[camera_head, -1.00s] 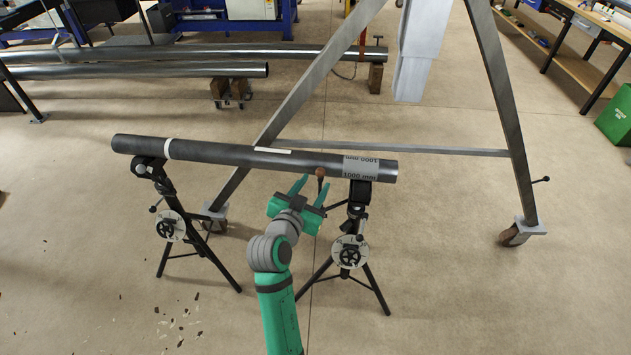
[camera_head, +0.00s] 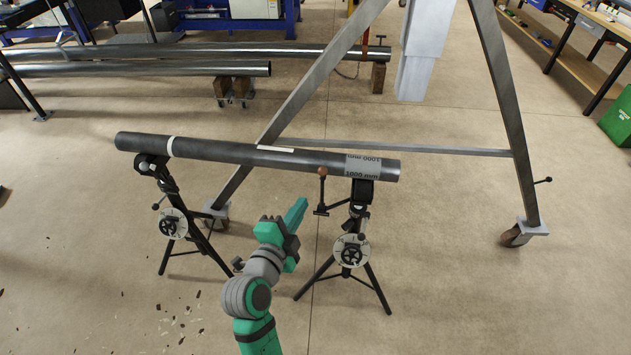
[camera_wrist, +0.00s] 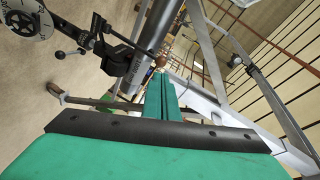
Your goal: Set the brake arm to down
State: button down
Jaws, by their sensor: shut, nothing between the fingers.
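The arm that I take for the brake arm (camera_head: 321,190) is a thin dark rod with a brown ball knob on the right pipe stand (camera_head: 352,250). It stands upright, knob at the top, just in front of the pipe (camera_head: 240,153). In the wrist view the brown knob (camera_wrist: 161,61) shows beyond my fingertips, beside the pipe. My gripper (camera_head: 303,203) is shut and empty. In the head view it is to the left of the rod and apart from it. Its green fingers also show in the wrist view (camera_wrist: 164,82).
The pipe rests on the right stand and the left stand (camera_head: 173,223). A grey gantry frame (camera_head: 510,110) on casters stands behind. More pipes (camera_head: 140,69) lie at the back. The floor to the right of the right stand is clear.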

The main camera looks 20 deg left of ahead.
aim_at(320, 174)
jog(key=w+m, duration=0.1)
jog(key=w, duration=0.2)
jog(key=w+m, duration=0.1)
jog(key=w, duration=0.3)
jog(key=w+f+m, duration=0.1)
jog(key=w, duration=0.2)
jog(key=shift+w+d+f+m, duration=0.1)
jog(key=shift+w+m, duration=0.1)
jog(key=shift+m, duration=0.2)
jog(key=shift+w+d+f, duration=0.1)
jog(key=shift+w, duration=0.25)
jog(key=shift+w, duration=0.1)
